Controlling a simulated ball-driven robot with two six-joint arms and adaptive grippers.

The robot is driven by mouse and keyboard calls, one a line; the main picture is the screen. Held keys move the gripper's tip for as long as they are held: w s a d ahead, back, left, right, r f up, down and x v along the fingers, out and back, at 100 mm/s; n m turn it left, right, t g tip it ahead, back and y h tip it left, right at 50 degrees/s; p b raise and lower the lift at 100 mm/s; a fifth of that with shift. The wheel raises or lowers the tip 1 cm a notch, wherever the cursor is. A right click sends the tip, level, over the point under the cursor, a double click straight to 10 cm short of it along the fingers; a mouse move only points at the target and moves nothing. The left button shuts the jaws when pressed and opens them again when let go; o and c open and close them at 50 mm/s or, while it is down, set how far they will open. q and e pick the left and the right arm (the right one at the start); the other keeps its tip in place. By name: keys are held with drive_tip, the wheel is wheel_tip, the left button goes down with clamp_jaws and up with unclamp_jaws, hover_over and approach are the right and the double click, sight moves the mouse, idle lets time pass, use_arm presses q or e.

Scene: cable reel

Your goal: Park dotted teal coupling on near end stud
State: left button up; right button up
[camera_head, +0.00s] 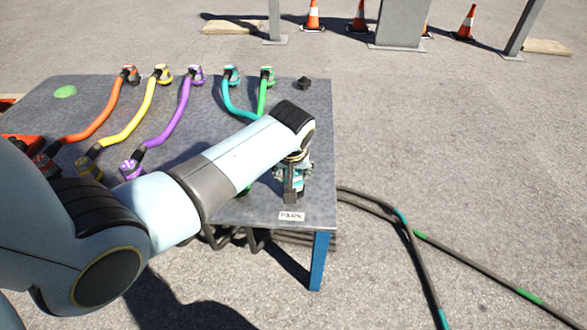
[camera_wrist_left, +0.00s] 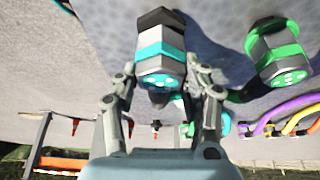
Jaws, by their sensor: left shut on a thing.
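The dotted teal coupling (camera_wrist_left: 161,62) is grey with a teal band and teal dots on the face turned to the wrist camera. My left gripper (camera_wrist_left: 162,85) is shut on it, one finger on each side. In the head view my left gripper (camera_head: 292,188) is over the table's near right corner, just behind the PARK label (camera_head: 291,216). Only small teal bits show there. The near end stud is hidden, and I cannot tell whether the coupling touches it. My right gripper is not in view.
Orange, yellow, purple, teal and green (camera_head: 263,95) hoses lie across the table (camera_head: 322,130). A green coupling (camera_wrist_left: 277,52) stands near the held one in the wrist view. A black stud (camera_head: 304,82) is at the far right corner. Dark cables (camera_head: 410,235) lie on the ground at right.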

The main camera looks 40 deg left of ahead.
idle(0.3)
use_arm(q)
drive_tip(key=shift+f, duration=0.5)
drive_tip(key=o, duration=1.4)
drive_tip(key=v, duration=1.2)
drive_tip(key=shift+d, duration=0.1)
